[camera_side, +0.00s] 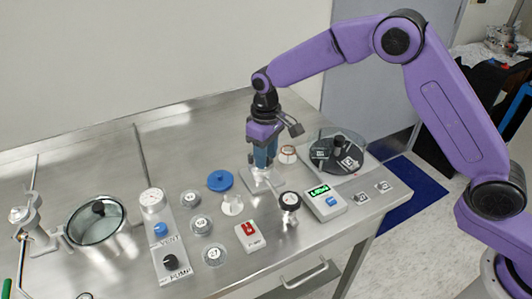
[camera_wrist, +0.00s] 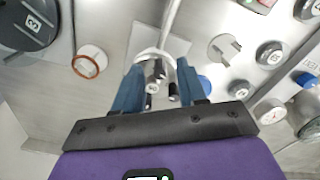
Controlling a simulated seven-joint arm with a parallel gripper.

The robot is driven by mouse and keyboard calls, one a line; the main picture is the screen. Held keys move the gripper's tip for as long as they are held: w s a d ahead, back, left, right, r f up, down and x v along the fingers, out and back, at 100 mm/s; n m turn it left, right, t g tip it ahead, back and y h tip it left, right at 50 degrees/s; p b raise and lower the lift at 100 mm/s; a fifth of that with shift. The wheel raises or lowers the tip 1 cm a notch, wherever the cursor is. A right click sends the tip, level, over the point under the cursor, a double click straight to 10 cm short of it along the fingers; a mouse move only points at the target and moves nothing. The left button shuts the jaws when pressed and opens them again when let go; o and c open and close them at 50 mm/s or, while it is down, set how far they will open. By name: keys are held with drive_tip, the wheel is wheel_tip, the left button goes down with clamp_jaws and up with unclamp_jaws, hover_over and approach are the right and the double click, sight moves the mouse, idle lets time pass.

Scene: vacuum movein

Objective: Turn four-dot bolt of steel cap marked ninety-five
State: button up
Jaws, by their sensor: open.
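Several round steel caps with small printed marks stand in a line, one at the back (camera_side: 191,199), one in the middle (camera_side: 201,225) and one in front (camera_side: 214,254).
A covered dark disc (camera_side: 335,155) and green-display box (camera_side: 325,201) are right. A vent-and-pump panel (camera_side: 165,235) and glass-lidded pot (camera_side: 97,220) are left.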

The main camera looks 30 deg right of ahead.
clamp_jaws()
drive_tip(key=shift+m, duration=0.3)
drive_tip(key=m, duration=0.4)
drive_tip(key=shift+m, duration=0.3)
drive_tip(key=m, duration=0.5)
drive_tip(key=shift+m, duration=0.3)
idle(0.4)
unclamp_jaws()
